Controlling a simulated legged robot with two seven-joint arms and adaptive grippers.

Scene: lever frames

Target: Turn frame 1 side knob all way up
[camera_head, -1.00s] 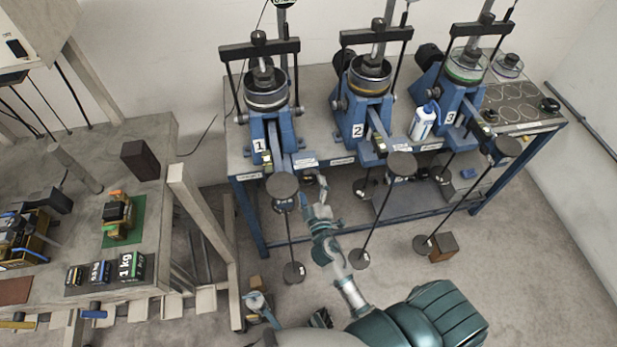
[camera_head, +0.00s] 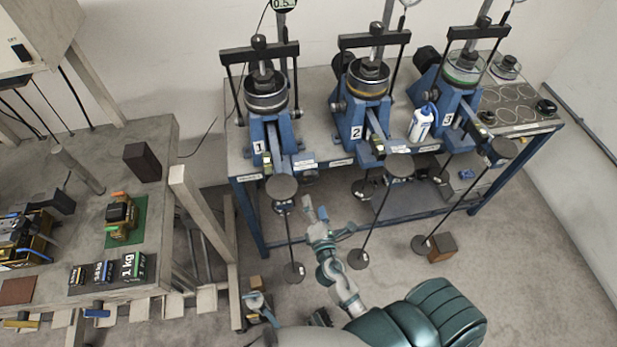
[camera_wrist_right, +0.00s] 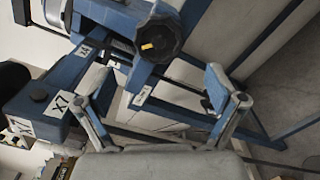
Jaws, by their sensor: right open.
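Frame 1 (camera_head: 258,147) is the leftmost blue lever frame on the bench, with a round weight plate (camera_head: 281,187) at its lever's front end. I cannot make out its side knob in the head view. A black knob with a yellow mark (camera_wrist_right: 160,37) shows at the top of the right wrist view, beyond the fingers; I cannot tell which frame it belongs to. My right gripper (camera_head: 316,207) is open and empty in front of the bench, right of frame 1's lever end. Its spread fingers also show in the wrist view (camera_wrist_right: 160,92), apart from the knob. My left gripper (camera_head: 258,305) seems to be low at the bottom; its jaws are unclear.
Frames 2 (camera_head: 357,131) and 3 (camera_head: 448,119) stand to the right, with a white bottle (camera_head: 421,123) between them. Hanging rods with round plates stand near my right arm. A side table (camera_head: 160,200) with weights is at left. Open floor lies at the right.

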